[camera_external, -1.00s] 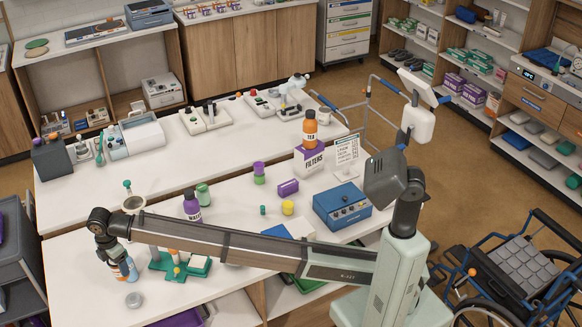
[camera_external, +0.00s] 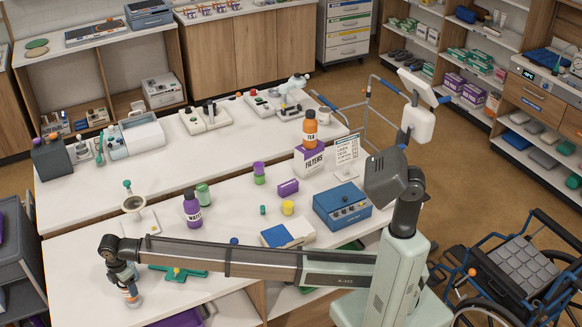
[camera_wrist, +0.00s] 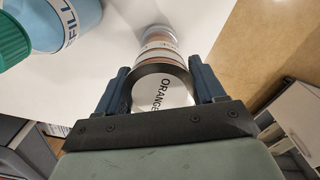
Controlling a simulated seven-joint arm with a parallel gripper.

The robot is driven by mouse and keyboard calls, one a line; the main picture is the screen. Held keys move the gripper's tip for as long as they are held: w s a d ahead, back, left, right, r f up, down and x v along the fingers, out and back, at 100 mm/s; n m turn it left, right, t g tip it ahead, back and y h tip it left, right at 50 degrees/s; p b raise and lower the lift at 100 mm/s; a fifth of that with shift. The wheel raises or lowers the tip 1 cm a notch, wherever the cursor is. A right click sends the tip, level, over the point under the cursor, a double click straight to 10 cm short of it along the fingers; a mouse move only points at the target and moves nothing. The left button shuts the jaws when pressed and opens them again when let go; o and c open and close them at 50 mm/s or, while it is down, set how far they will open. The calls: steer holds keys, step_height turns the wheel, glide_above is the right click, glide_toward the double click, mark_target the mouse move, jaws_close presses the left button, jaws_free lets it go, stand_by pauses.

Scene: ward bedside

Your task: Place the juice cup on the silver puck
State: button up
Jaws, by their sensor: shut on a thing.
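My gripper (camera_wrist: 163,92) is shut on the juice cup, whose white lid reading "ORANGE" (camera_wrist: 165,92) faces the wrist camera between the two dark fingers. In the external view my gripper (camera_external: 128,280) points down near the front left of the table, and an orange-and-white part of the cup (camera_external: 130,291) shows below it. The silver puck (camera_external: 134,303) is directly under the cup, mostly hidden by it. A grey round edge (camera_wrist: 157,31) shows past the cup's far end in the wrist view. I cannot tell whether cup and puck touch.
A blue bottle with a green cap (camera_wrist: 60,22) stands left of the cup in the wrist view. A green cross-shaped holder (camera_external: 182,274) is right of my gripper, partly behind my arm. A purple bottle (camera_external: 192,208) stands farther back. The table's front edge is close.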

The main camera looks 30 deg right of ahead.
steer(key=shift+f, duration=0.65)
steer(key=shift+f, duration=0.15)
steer(key=o, duration=1.2)
step_height(320, 180, up, 12)
steer(key=shift+r, duration=0.15)
